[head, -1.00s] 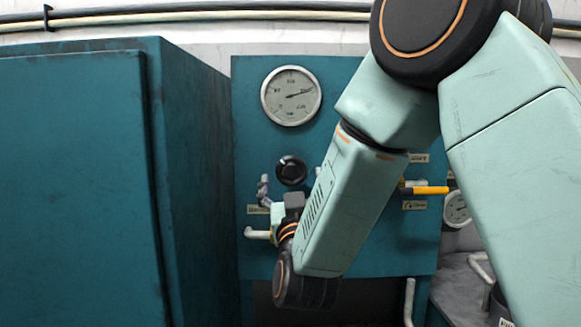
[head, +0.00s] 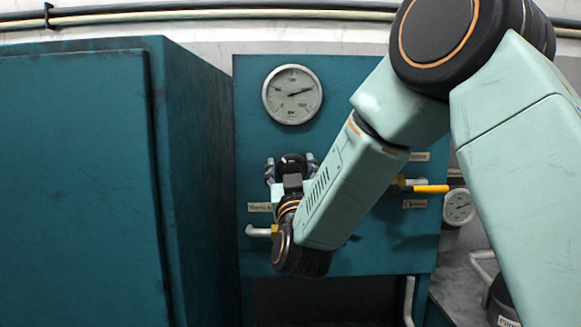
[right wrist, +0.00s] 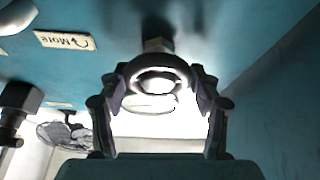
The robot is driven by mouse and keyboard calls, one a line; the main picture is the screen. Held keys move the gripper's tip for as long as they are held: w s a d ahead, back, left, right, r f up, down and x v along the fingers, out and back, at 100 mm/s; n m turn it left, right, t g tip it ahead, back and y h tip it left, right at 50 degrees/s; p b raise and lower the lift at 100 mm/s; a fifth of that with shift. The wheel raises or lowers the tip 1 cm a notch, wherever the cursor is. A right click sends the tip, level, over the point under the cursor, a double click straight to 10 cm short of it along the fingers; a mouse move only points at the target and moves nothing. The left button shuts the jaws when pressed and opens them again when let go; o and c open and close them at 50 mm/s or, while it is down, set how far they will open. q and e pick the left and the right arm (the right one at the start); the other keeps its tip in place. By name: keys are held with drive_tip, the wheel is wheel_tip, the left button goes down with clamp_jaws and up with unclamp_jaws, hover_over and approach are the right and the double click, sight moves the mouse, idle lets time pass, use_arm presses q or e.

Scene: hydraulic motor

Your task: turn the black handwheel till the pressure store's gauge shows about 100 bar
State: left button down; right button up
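The black handwheel (head: 291,161) sits on the teal panel below a large round gauge (head: 292,94). That gauge's needle points right and slightly up; its numbers are too small to read surely. A smaller gauge (head: 459,207) is at the right, partly behind my arm. I cannot tell which gauge is the pressure store's. My right gripper (head: 291,168) is at the handwheel, one finger on each side. In the right wrist view, the handwheel's ring (right wrist: 157,70) lies between the open fingers (right wrist: 156,82), close to both; contact is unclear. My left gripper is not in view.
A yellow-handled lever (head: 430,188) is right of my forearm, and a pale lever (head: 258,231) is left of my wrist. A teal cabinet (head: 75,190) stands at the left. A label reading "More" (right wrist: 64,41) shows in the right wrist view.

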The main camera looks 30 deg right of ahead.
drive_tip(key=shift+s+d, duration=0.1)
drive_tip(key=shift+d, duration=0.05)
drive_tip(key=c, duration=0.3)
drive_tip(key=shift+c, duration=1.2)
drive_tip(key=n+y+p, duration=0.1)
drive_tip(key=n+p, duration=0.1)
drive_tip(key=n, duration=0.1)
drive_tip(key=shift+r+t, duration=0.15)
drive_tip(key=shift+t, duration=0.15)
drive_tip(key=n+y+p, duration=0.2)
drive_tip(key=n+p, duration=0.2)
drive_tip(key=n+y+p, duration=0.2)
drive_tip(key=n+p, duration=0.1)
drive_tip(key=n, duration=0.1)
drive_tip(key=shift+y+p, duration=0.4)
drive_tip(key=shift+a+f+n+p, duration=0.2)
drive_tip(key=shift+n+p, duration=0.7)
drive_tip(key=shift+n, duration=0.2)
